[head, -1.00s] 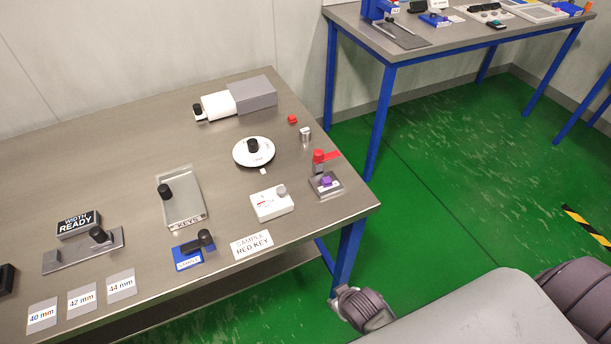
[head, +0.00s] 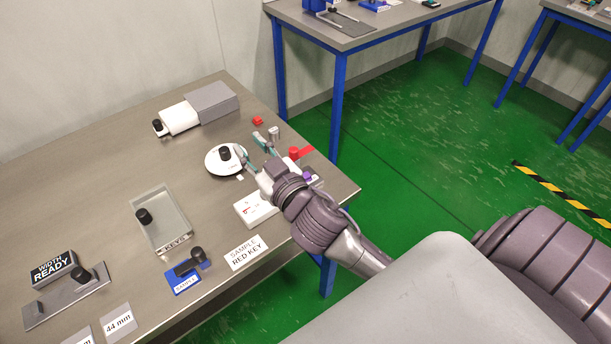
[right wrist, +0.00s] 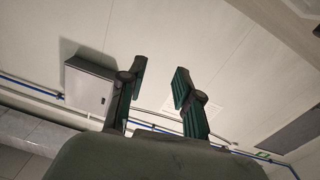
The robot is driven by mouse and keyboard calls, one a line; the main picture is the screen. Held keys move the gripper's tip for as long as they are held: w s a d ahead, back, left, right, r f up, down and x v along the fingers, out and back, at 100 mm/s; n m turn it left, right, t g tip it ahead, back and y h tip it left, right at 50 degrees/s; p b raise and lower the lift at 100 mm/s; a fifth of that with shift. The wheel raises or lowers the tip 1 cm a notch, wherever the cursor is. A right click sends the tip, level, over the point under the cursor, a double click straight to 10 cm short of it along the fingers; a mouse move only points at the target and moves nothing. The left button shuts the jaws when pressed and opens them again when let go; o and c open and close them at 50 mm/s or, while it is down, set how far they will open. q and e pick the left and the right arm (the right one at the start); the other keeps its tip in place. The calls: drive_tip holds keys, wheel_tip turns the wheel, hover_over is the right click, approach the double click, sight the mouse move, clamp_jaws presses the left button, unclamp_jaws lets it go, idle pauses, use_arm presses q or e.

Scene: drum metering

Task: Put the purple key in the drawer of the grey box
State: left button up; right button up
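The purple key (head: 308,176) is a small purple piece at the right of the table, partly hidden behind my right gripper. The grey box (head: 213,101) stands at the back of the table. Its white drawer (head: 181,119) sticks out to the left, with a black knob at its end. My right gripper (head: 252,147) is above the table between the round white dial and the red-topped post, apart from the key. In the right wrist view its two fingers (right wrist: 160,70) are spread with nothing between them. My left gripper is not in view.
The table's back left is clear.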

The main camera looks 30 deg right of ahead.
drive_tip(key=w+a+r+n+t+y, duration=0.2)
drive_tip(key=a+r+n+y, duration=0.5)
drive_tip(key=r+y, duration=0.2)
drive_tip(key=s+a+r+n+g+y, duration=0.1)
drive_tip(key=a+n+g+y, duration=0.3)
drive_tip(key=n+y, duration=0.1)
drive_tip(key=n+g+h, duration=0.3)
drive_tip(key=g+h, duration=1.2)
drive_tip(key=g, duration=0.1)
approach(306, 174)
wheel_tip(306, 174, down, 3)
drive_tip(key=shift+f+p, duration=0.15)
drive_tip(key=shift+p, duration=0.45)
drive_tip(key=shift+f+p, duration=0.8)
drive_tip(key=shift+f, duration=1.95)
drive_tip(key=c, duration=0.4)
